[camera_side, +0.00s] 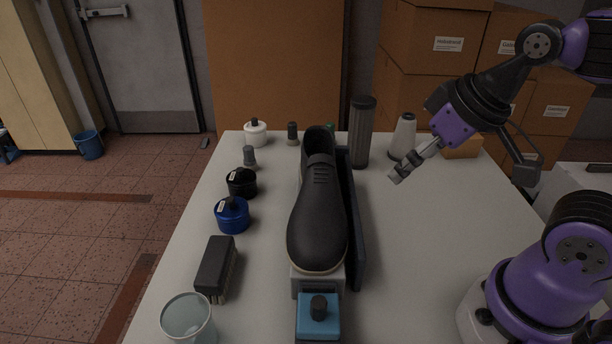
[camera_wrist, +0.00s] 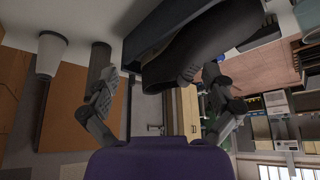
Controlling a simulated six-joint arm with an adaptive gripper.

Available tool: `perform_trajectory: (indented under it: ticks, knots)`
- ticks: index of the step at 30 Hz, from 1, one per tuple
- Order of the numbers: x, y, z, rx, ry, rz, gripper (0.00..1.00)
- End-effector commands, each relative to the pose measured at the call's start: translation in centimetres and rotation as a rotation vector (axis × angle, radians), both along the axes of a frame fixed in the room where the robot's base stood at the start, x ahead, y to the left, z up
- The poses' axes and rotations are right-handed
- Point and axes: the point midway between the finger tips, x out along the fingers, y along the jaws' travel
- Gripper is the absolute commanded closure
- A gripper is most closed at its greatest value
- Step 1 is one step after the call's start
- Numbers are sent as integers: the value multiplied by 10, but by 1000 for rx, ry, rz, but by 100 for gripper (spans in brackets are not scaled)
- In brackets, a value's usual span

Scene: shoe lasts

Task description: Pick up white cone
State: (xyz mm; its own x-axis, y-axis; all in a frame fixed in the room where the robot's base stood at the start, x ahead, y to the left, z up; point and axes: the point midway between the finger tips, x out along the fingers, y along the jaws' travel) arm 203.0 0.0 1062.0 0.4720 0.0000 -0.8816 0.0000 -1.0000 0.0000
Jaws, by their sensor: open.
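The white cone (camera_side: 403,136) stands upright at the far right of the table, with a dark top. In the wrist view a white tapered shape (camera_wrist: 49,54), seemingly this cone, hangs upside down at the upper left, outside the fingers. My gripper (camera_side: 402,173) is open and empty above the table, in front of the cone in the side view and apart from it. In the wrist view its two fingers (camera_wrist: 150,78) are spread with nothing held between them.
A tall dark grey cylinder (camera_side: 362,132) stands left of the cone. A black shoe (camera_side: 318,215) on a stand fills the middle, beside a dark upright panel (camera_side: 352,230). An orange block (camera_side: 463,147) lies right of the cone.

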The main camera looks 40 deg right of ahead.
Motion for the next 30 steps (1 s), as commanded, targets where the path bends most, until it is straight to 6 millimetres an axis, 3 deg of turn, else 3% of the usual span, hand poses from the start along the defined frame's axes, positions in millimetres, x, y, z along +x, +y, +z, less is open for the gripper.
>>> perform_trajectory:
  ticks: [12, 17, 20, 24, 27, 30]
  knots:
    - [1, 0, 0, 0, 0, -1, 0]
    - [21, -17, 5, -5, 1, -47, 0]
    - [52, -48, 8, -11, -4, -110, 0]
    - [96, -118, 1, -15, -21, -215, 0]
    - [112, -174, -12, -14, -39, -282, 0]
    - [117, -222, -27, -14, -55, -339, 0]
